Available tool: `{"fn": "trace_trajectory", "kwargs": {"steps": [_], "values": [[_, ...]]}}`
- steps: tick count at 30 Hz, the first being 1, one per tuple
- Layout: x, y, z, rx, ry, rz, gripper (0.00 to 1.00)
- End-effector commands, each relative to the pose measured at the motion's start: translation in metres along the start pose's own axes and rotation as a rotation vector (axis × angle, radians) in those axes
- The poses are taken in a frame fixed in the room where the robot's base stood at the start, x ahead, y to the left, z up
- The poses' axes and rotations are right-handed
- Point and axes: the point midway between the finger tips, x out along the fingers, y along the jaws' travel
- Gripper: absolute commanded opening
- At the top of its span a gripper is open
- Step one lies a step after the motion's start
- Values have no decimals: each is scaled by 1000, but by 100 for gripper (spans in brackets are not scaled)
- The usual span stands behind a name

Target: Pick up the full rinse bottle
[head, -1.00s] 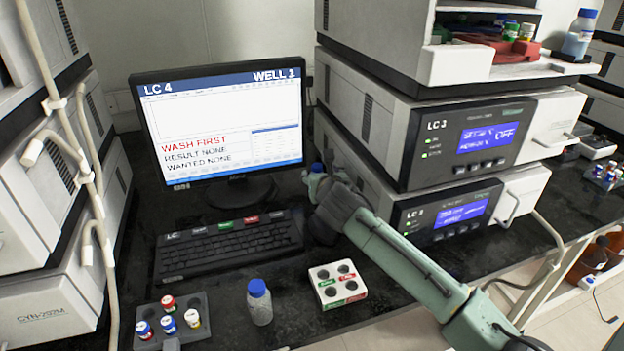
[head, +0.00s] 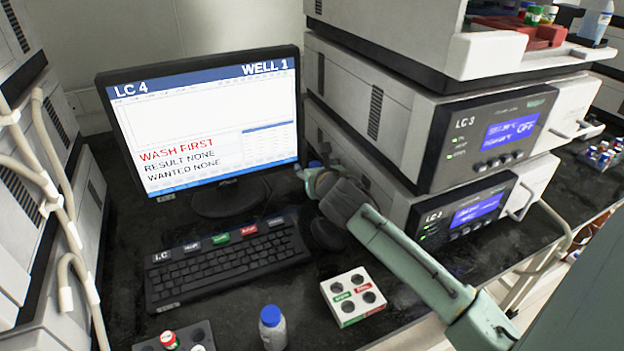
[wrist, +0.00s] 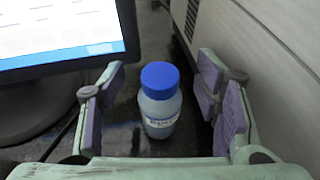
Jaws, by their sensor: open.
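A bottle with a blue cap and bluish contents (wrist: 161,112) stands upright in the wrist view; its label appears to begin with "RIN". My gripper (wrist: 162,80) is open, with its purple-padded fingers on either side of the bottle and gaps showing. In the head view only the blue cap (head: 315,164) shows; my gripper (head: 318,182) hides the rest. A second blue-capped bottle (head: 272,329), pale and clear-looking, stands at the front of the bench.
The monitor (head: 210,125) stands close left of my gripper, and the stacked LC units (head: 400,200) stand close right.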

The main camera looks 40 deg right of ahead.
Motion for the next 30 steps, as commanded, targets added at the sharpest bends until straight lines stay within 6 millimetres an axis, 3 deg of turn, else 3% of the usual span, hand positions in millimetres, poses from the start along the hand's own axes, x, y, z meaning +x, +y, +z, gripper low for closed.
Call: {"fn": "trace_trajectory", "kwargs": {"steps": [22,30], "values": [[0,0,0,0,0,0,11],[0,1,1,-1,-1,0,11]]}}
